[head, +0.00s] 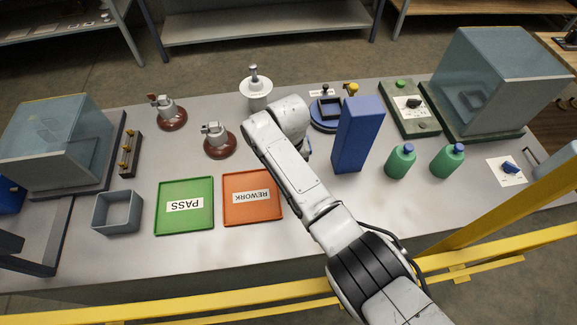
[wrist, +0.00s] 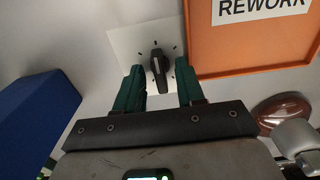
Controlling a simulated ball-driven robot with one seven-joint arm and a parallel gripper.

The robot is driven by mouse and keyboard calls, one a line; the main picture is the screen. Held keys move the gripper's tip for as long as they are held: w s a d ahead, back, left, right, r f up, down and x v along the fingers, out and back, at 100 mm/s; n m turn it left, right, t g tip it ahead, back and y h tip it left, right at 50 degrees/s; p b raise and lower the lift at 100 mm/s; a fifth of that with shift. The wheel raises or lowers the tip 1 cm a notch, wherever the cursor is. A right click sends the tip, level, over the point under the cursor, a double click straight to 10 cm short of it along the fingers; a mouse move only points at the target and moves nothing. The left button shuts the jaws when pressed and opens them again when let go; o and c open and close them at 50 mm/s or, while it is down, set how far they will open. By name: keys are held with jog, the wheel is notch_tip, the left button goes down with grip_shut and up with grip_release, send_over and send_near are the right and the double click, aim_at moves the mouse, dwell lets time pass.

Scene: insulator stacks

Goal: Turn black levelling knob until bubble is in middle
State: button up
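In the wrist view, a black knob (wrist: 158,70) with a pale pointer line sits on a white plate (wrist: 123,44) with tick marks around it. My gripper (wrist: 160,76) has green fingers, one on each side of the knob from this view, with gaps between. The gripper is open and holds nothing. How far the fingertips are above the plate I cannot tell. In the head view my arm hides this knob and my gripper. I cannot make out a bubble in either view.
An orange REWORK tray (head: 236,210) lies beside the knob plate, with a green PASS tray (head: 164,220) to its left. A tall blue block (head: 357,135) stands on the knob's other side. Green bottles (head: 400,162), a round blue-based device (head: 324,124) and a red-based instrument (head: 220,146) stand around.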

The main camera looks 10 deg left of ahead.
grip_shut()
jog(key=shift+n, duration=0.3)
jog(key=n, duration=0.4)
jog(key=shift+n, duration=2.6)
grip_release()
